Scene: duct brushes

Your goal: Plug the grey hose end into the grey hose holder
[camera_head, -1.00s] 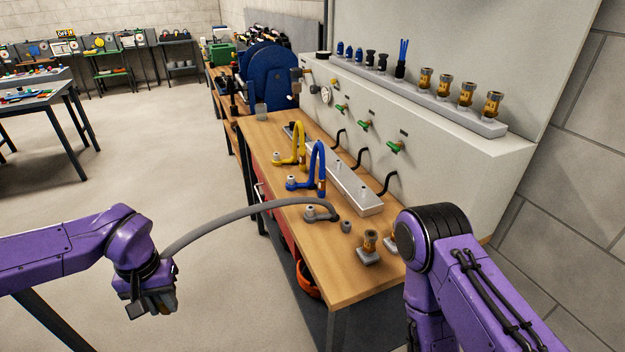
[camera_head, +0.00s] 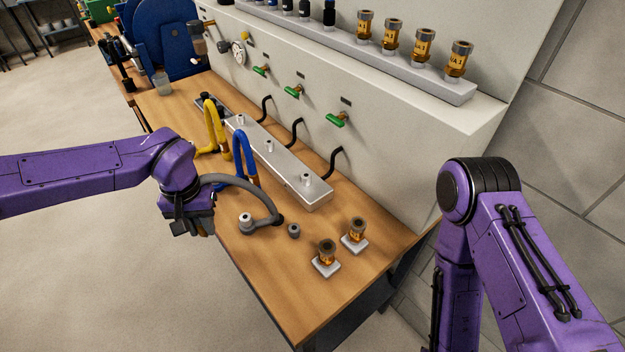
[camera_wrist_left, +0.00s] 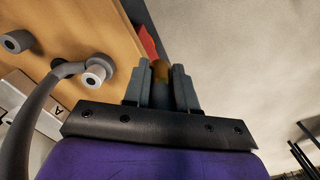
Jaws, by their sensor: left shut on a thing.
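The grey hose (camera_head: 240,183) arcs from my left wrist to its root on the bench. In the left wrist view the hose (camera_wrist_left: 32,118) runs along the left. My left gripper (camera_head: 196,224) is by the bench's left edge, shut on the grey hose end, whose brass-coloured tip (camera_wrist_left: 160,70) shows between the fingers. The hose end is mostly hidden in the head view. The grey hose holder (camera_head: 246,221), with a pale top, stands on the bench to the right of the gripper, apart from it. In the left wrist view the holder (camera_wrist_left: 95,74) is left of the fingers. My right gripper is out of view.
A grey stub (camera_head: 294,231) and two brass fittings on pale bases (camera_head: 326,257) stand right of the holder. Blue (camera_head: 240,160) and yellow (camera_head: 211,125) hoses stand behind, near a metal manifold (camera_head: 318,194). Bare wood (camera_head: 270,275) lies in front.

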